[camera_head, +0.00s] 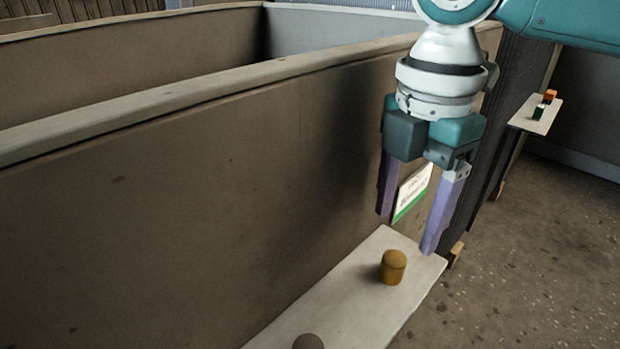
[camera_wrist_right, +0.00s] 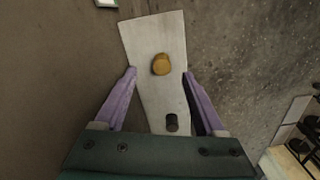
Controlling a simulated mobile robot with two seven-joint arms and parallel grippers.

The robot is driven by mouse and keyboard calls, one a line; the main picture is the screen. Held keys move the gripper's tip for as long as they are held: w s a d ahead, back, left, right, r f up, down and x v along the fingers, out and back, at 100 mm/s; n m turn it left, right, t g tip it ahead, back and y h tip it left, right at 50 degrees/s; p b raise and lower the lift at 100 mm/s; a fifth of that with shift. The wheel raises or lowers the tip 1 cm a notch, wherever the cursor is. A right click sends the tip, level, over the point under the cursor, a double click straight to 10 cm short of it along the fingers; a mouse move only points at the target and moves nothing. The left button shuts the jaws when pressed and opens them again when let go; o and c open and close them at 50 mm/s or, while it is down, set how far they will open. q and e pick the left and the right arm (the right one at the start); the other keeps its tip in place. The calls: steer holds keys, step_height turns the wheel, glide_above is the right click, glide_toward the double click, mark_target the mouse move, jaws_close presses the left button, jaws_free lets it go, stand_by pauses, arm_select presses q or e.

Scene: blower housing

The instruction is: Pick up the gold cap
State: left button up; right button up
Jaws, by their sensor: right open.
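The gold cap (camera_head: 393,267) is a short round cap on a pale narrow shelf (camera_head: 352,312) along the brown wall. It also shows in the right wrist view (camera_wrist_right: 161,64), near the middle of the shelf's width and beyond the fingertips. My right gripper (camera_head: 408,232) points down above the shelf with its purple fingers apart and nothing between them. In the right wrist view its fingers (camera_wrist_right: 161,72) lie on either side of the shelf. The gripper is not touching the cap. My left gripper is not in view.
A dark round cap (camera_head: 308,342) sits on the same shelf, partly cut off by the bottom edge. A white-green sign (camera_head: 412,191) is on the wall behind the fingers. A farther shelf (camera_head: 535,115) holds small orange and green items. Bare floor lies to the right.

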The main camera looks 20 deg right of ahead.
mark_target(396, 257)
steer(key=f, duration=0.1)
steer(key=f+b, duration=0.1)
steer(key=f, duration=0.2)
steer(key=shift+s+a+f+b, duration=0.3)
steer(key=shift+f, duration=0.45)
steer(key=shift+c, duration=0.4)
jaws_close()
